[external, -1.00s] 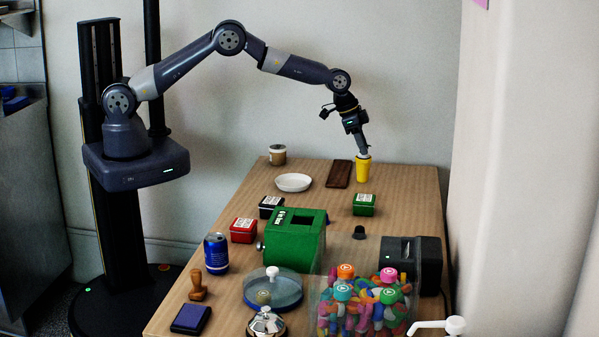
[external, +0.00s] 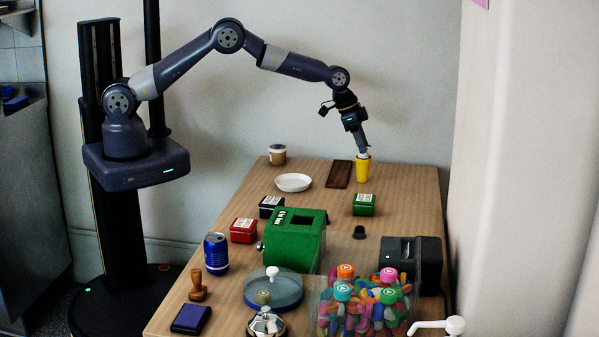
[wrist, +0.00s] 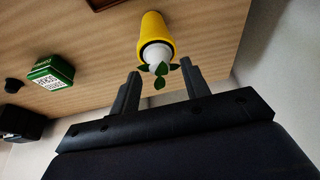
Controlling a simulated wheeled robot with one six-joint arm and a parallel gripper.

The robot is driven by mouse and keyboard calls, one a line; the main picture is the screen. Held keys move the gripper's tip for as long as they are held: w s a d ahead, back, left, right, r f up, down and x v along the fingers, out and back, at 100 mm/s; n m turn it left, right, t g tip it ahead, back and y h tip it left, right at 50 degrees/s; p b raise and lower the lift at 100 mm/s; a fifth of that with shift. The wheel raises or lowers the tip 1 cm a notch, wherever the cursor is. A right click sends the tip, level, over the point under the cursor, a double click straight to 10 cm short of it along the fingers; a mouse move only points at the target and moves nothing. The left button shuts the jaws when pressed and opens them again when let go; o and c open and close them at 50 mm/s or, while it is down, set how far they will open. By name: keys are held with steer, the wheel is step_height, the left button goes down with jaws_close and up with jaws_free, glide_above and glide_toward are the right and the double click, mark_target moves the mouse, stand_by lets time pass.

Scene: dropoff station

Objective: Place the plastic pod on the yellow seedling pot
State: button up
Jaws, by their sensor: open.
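The yellow seedling pot (external: 362,171) stands upright near the far right edge of the table; the wrist view shows its dark-lined mouth and yellow side (wrist: 153,24). A white rounded piece with green leaves, which looks like the plastic pod (wrist: 158,57), sits at the pot's mouth. A bit of white also shows above the rim in the external view. My gripper (wrist: 160,70) is open, with a finger on either side of the leaves and gaps between. In the external view my gripper (external: 363,150) points down just over the pot. How deep the pod sits is hidden.
A brown wooden slab (external: 339,174) lies left of the pot, with a white dish (external: 293,182) beyond it. A green box (external: 363,205) stands in front of the pot. Larger machines and a container of colourful pieces crowd the near end.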

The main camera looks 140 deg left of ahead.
steer(key=b+v, duration=0.1)
steer(key=v, duration=1)
steer(key=shift+r, duration=0.1)
